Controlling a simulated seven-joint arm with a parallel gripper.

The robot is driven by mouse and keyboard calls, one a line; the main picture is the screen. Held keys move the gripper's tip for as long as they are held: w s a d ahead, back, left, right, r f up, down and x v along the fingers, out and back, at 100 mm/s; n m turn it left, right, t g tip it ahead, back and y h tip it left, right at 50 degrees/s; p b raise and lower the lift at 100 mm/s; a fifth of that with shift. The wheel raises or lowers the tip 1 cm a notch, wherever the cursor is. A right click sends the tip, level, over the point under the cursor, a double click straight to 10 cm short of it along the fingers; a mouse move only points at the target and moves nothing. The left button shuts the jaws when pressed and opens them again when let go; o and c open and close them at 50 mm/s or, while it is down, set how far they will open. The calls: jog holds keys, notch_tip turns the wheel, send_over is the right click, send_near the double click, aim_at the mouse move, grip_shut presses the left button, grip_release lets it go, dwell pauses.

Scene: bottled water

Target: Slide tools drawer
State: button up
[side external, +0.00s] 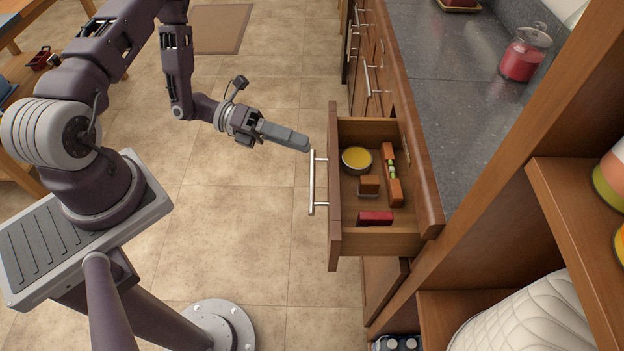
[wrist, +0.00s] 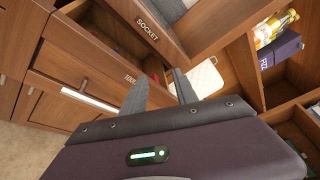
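The brown wooden drawer (side external: 334,240) is pulled out from the counter in the side external view. Its front carries a silver bar handle (side external: 312,185), and it holds several small items. In the wrist view the drawer front (wrist: 58,72) shows a partly hidden label that seems to read "TOOLS", with its handle (wrist: 88,98) left of my fingers. My gripper (side external: 304,144) is close to the far end of the handle, and its fingers do not enclose the bar. In the wrist view my gripper (wrist: 160,76) has its two fingers apart with nothing visible between them.
A yellow-topped round tin (side external: 356,159), a level (side external: 392,176) and a red item (side external: 375,218) lie in the drawer. A red jar (side external: 524,55) stands on the grey countertop (side external: 445,95). The floor left of the drawer is clear.

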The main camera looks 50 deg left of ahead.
aim_at(312, 180)
notch_tip(312, 180, down, 11)
jog(key=s+a+n+t+y, duration=0.2)
jog(key=s+n+t+y, duration=0.15)
jog(key=n, duration=0.55)
jog(key=shift+t, duration=0.25)
jog(key=x, duration=0.7)
jog(key=shift+w+f, duration=0.3)
jog(key=shift+f, duration=0.1)
jog(key=shift+c, duration=0.2)
grip_shut()
